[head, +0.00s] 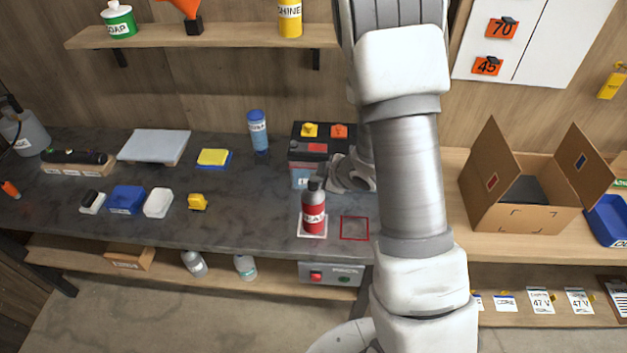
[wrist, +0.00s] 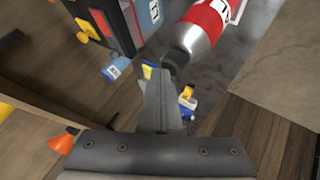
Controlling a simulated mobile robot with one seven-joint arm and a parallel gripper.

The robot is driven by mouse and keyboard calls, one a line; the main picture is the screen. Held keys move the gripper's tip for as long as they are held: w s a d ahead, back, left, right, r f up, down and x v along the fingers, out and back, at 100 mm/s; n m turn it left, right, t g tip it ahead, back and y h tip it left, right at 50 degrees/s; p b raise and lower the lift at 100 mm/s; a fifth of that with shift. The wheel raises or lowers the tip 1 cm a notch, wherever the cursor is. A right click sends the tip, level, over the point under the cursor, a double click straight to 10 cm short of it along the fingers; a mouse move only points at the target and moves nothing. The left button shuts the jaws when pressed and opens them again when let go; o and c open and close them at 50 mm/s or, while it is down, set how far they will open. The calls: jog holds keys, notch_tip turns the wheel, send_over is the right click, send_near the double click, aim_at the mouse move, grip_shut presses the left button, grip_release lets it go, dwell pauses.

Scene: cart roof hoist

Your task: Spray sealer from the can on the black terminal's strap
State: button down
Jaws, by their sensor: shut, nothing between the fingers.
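A red spray can (head: 314,212) with a grey shoulder and dark top stands upright on a white square on the bench. It also shows large in the wrist view (wrist: 208,25). Behind it is a dark battery (head: 304,157) with a yellow cap (head: 310,130) and an orange cap (head: 339,131) on top; the wrist view shows its side (wrist: 122,28). The black terminal and its strap cannot be made out. My gripper (wrist: 159,78) is shut and empty, close to the can and battery; in the head view my arm hides part of it.
A red-outlined empty square (head: 354,228) lies right of the can. A blue bottle (head: 258,131), yellow sponge (head: 214,157) and small yellow item (head: 198,202) are on the left. An open cardboard box (head: 525,216) stands right. A shelf (head: 230,36) runs above the bench.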

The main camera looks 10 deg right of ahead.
jog(key=shift+r+p, duration=0.3)
jog(key=shift+r, duration=0.3)
jog(key=shift+r+p, duration=2.35)
jog(key=shift+r, duration=0.55)
notch_tip(320, 180, up, 7)
jog(key=m+h, duration=0.3)
send_over(317, 184)
jog(key=d, duration=0.3)
jog(key=s+d+r+m+h+b, duration=0.2)
jog(key=s+r+m, duration=0.35)
jog(key=r, duration=0.25)
jog(key=s+a+r+m+g+b, duration=0.1)
jog(key=s+a+r+m, duration=0.1)
jog(key=s, duration=0.8)
jog(key=s+a+r+m+g+y, duration=0.1)
jog(key=s+a+r+m, duration=0.2)
jog(key=s, duration=0.7)
jog(key=shift+s+a+r+g+b, duration=0.35)
jog(key=shift+a+r+g, duration=0.05)
jog(key=shift+a+r, duration=0.1)
